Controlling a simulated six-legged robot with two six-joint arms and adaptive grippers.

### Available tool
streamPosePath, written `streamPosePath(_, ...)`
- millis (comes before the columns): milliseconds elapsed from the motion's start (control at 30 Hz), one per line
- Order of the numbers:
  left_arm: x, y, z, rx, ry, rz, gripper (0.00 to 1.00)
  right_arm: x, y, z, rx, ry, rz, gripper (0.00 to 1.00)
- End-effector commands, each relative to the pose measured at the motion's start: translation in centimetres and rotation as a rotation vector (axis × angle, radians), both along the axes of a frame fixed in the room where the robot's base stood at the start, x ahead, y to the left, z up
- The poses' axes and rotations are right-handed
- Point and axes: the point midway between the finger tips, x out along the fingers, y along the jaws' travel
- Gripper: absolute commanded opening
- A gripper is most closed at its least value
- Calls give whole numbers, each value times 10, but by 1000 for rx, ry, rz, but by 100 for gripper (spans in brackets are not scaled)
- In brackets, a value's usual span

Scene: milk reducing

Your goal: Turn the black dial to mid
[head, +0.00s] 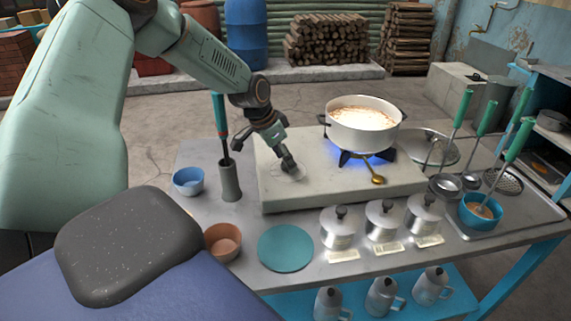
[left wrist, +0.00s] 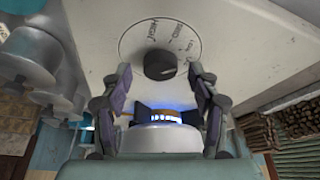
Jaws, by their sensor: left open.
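The black dial (left wrist: 160,64) shows in the left wrist view on a round pale plate (left wrist: 190,30) with markings for high, a middle setting and low. Which marking it points at is not clear. My left gripper (left wrist: 160,72) is open, with one finger on each side of the dial and gaps between. In the head view my left gripper (head: 289,168) is low over the left part of the stove top (head: 340,190), and the dial is hidden there. A white pot (head: 362,137) of pale, frothy liquid sits over a blue flame (head: 335,153). My right gripper is out of view.
A grey holder (head: 230,182) with a green-handled tool stands left of the stove, beside a blue bowl (head: 188,181). Several lidded metal canisters (head: 381,222) and a teal disc (head: 286,248) are in front. Ladles and a teal bowl (head: 481,212) are at the right.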

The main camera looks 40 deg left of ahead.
Motion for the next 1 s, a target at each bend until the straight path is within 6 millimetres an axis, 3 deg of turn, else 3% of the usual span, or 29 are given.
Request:
streamPosePath(400, 5, 1, -6, 1, -1, 0, 60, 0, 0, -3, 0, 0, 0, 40)
streamPosePath(1000, 5, 1, -6, 0, 0, 0, 9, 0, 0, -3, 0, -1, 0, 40)
